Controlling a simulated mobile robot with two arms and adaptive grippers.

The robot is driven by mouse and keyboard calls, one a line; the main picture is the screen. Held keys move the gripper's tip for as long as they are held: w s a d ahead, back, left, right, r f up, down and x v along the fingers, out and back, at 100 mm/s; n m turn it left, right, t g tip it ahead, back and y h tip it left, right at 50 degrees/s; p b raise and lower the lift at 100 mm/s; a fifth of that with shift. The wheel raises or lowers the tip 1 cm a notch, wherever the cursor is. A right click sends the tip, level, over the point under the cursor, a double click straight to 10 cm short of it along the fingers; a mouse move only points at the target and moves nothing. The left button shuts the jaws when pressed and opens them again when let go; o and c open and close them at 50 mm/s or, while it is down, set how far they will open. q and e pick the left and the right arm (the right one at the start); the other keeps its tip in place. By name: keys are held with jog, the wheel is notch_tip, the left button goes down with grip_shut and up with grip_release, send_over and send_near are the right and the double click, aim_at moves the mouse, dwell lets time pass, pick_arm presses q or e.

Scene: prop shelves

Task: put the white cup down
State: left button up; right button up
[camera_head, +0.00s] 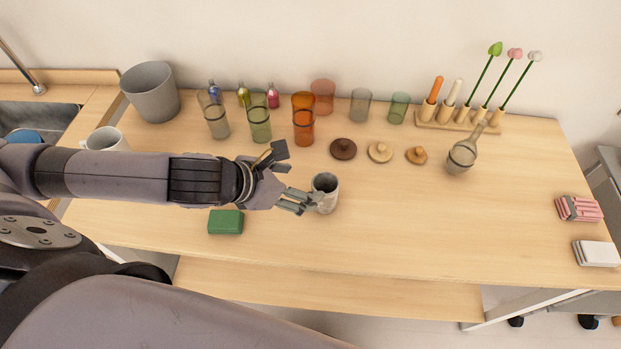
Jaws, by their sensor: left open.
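A small whitish-grey cup (325,193) stands upright on the wooden table (420,225), near the middle. My left gripper (305,202) is at its left side, low over the table, with its fingers open and pointing right at the cup. The fingertips overlap the cup's left edge in the picture; I cannot tell whether they touch it. Another white cup (106,138) stands at the left of the table, partly hidden behind my left arm. My right gripper is not in view.
A green block (225,222) lies below my left wrist. Coloured glasses (304,119) and a grey bucket (150,92) stand behind. Round lids (380,152), a glass with a spoon (461,157) and a flower rack (458,119) are farther right. The table right of the cup is clear.

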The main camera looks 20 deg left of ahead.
pick_arm(q)
jog(key=shift+p+v, duration=0.5)
jog(key=shift+v, duration=0.35)
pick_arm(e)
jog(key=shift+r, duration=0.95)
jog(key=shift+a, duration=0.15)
